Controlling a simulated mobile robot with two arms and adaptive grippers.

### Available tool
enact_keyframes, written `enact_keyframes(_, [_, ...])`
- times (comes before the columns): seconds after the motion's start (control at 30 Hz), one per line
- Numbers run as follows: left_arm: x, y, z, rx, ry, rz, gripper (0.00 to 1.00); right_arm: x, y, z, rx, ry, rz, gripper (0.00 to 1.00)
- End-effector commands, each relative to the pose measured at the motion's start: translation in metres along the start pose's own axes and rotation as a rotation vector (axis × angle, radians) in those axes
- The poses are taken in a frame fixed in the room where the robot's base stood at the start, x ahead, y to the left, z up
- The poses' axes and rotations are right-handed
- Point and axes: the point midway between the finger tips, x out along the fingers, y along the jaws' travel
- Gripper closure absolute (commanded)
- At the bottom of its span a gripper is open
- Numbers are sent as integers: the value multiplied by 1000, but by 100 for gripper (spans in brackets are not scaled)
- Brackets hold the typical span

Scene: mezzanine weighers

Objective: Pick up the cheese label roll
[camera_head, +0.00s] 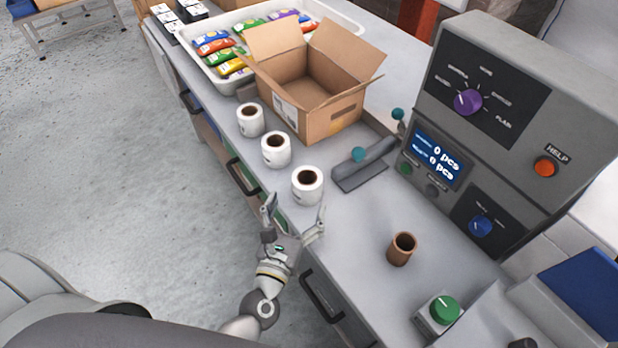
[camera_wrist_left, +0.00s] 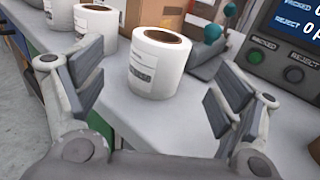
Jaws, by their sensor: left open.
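Three white label rolls with brown cores stand upright in a row along the bench's left edge. They are a near roll (camera_head: 307,187), a middle roll (camera_head: 276,150) and a far roll (camera_head: 250,120). I cannot read which one is the cheese label roll. My left gripper (camera_head: 296,212) is open and empty, just in front of the near roll. In the left wrist view the near roll (camera_wrist_left: 158,68) stands upright ahead, between the spread fingers and apart from them, its printed label facing me. The middle roll (camera_wrist_left: 95,24) is behind it to the left. My right gripper is not in view.
An open cardboard box (camera_head: 318,112) stands behind the rolls, and a tray of colourful packets (camera_head: 345,12) lies beyond it. A sealer-like device (camera_head: 362,170) is right of the near roll. A brown cup-like tube (camera_head: 402,249) and a grey control panel (camera_head: 490,110) stand farther right.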

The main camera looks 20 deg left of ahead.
Motion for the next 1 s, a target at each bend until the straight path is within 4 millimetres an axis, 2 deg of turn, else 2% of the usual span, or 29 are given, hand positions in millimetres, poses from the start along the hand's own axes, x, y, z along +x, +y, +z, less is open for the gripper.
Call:
enact_keyframes(0.1, [17,0,2,2,-1,1,12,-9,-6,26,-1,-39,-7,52])
enact_keyframes(0.2, [24,0,1,1,0,0,12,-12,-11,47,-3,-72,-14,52])
enact_keyframes(0.27, [27,0,1,1,0,0,12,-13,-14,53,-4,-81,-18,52])
enact_keyframes(0.37, [35,0,1,1,0,0,12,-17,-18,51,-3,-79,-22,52])
enact_keyframes(0.67, [73,0,0,1,-1,1,12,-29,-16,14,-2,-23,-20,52])
enact_keyframes(1.0, [78,0,-3,2,0,0,14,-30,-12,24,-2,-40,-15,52])
